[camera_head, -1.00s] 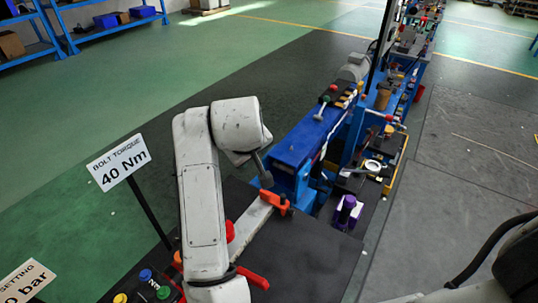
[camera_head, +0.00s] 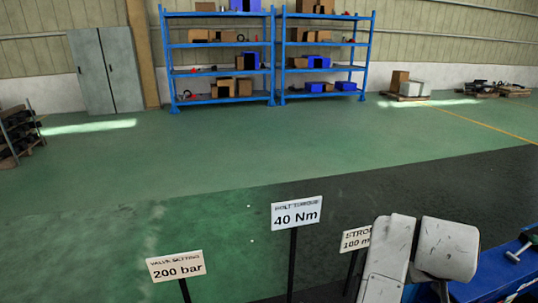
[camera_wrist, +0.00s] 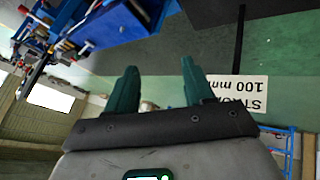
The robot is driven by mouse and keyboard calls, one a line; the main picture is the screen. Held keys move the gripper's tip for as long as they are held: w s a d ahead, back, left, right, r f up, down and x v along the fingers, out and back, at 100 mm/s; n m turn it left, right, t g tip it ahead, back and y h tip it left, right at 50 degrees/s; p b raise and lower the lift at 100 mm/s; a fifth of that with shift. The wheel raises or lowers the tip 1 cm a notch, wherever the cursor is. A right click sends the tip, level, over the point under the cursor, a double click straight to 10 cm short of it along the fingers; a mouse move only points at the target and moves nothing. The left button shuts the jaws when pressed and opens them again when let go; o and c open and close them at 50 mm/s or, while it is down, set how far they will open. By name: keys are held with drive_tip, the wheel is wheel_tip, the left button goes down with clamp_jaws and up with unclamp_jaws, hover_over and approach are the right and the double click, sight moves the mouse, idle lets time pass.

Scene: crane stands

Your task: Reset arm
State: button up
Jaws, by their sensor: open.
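My arm (camera_head: 385,262), pale grey and scuffed, rises at the bottom right of the head view. Its bent upper part stands in front of a sign. My gripper does not show in the head view. In the wrist view my gripper (camera_wrist: 159,66) has two dark teal fingers spread apart with nothing between them.
Signs reading 200 bar (camera_head: 176,266), 40 Nm (camera_head: 297,213) and 100 mm (camera_head: 356,240) stand in front. The 100 mm sign also appears upside down in the wrist view (camera_wrist: 237,93). Blue machinery (camera_head: 500,272) lies at right. Shelves (camera_head: 222,46) and a cabinet (camera_head: 105,70) stand behind open green floor.

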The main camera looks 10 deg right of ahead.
drive_tip(key=s+a+f+n+g+y+b, duration=0.1)
drive_tip(key=s+a+f+y, duration=0.1)
drive_tip(key=s+a+f, duration=0.3)
drive_tip(key=s+a+f+n+g+y+b, duration=0.1)
drive_tip(key=s+a+f, duration=0.4)
drive_tip(key=s+f, duration=0.5)
drive_tip(key=s+a+f+n+y+b, duration=0.1)
drive_tip(key=s+a+f, duration=0.4)
drive_tip(key=f, duration=0.6)
drive_tip(key=shift+s+f+g+y+b, duration=0.2)
drive_tip(key=shift+s+y+b, duration=0.15)
drive_tip(key=shift+s+y, duration=0.25)
drive_tip(key=shift+s+f+g+y+b, duration=0.2)
drive_tip(key=shift+s+y+b, duration=0.15)
drive_tip(key=shift+s+y, duration=0.25)
drive_tip(key=shift+d, duration=0.1)
